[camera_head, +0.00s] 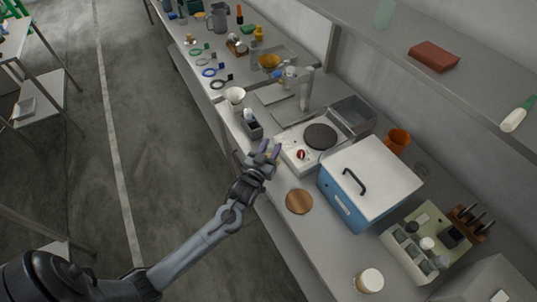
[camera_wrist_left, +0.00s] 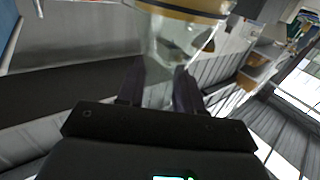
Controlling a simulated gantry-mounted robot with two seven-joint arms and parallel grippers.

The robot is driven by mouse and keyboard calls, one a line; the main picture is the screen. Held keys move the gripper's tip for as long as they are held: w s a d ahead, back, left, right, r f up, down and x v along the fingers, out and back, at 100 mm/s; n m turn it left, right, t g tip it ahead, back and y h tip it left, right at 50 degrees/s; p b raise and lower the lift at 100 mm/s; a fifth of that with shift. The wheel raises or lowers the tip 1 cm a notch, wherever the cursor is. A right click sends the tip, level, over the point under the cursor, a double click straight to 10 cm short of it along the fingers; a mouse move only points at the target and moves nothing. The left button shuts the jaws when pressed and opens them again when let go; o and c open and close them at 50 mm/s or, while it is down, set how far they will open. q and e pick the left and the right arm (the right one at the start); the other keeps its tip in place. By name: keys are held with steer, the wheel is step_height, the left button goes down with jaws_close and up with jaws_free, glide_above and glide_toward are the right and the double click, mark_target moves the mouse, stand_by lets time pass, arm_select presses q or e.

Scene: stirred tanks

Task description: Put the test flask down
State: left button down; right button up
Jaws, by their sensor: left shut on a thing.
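My left gripper (camera_head: 268,152) is at the front edge of the bench, beside the white hot plate. In the left wrist view its dark fingers (camera_wrist_left: 160,88) are shut on the test flask (camera_wrist_left: 178,45), a clear glass vessel with an amber band near the top of the picture. In the head view the flask is mostly hidden at the fingers and too small to make out. I cannot tell whether it touches the bench. My right gripper is not in view.
The hot plate (camera_head: 300,160) with a dark disc stands just right of my gripper. A round wooden board (camera_head: 299,201) lies nearer, left of a blue box (camera_head: 345,206) with a pale lid. A black holder (camera_head: 252,127) and a white cup (camera_head: 234,97) stand farther back.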

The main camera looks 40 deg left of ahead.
mark_target(269, 155)
arm_select(q)
steer(key=shift+s+a+f, duration=0.15)
steer(key=shift+a+f, duration=0.1)
steer(key=shift+a, duration=0.1)
steer(key=shift+f, duration=1.75)
steer(key=shift+f, duration=0.15)
steer(key=c, duration=0.7)
jaws_free()
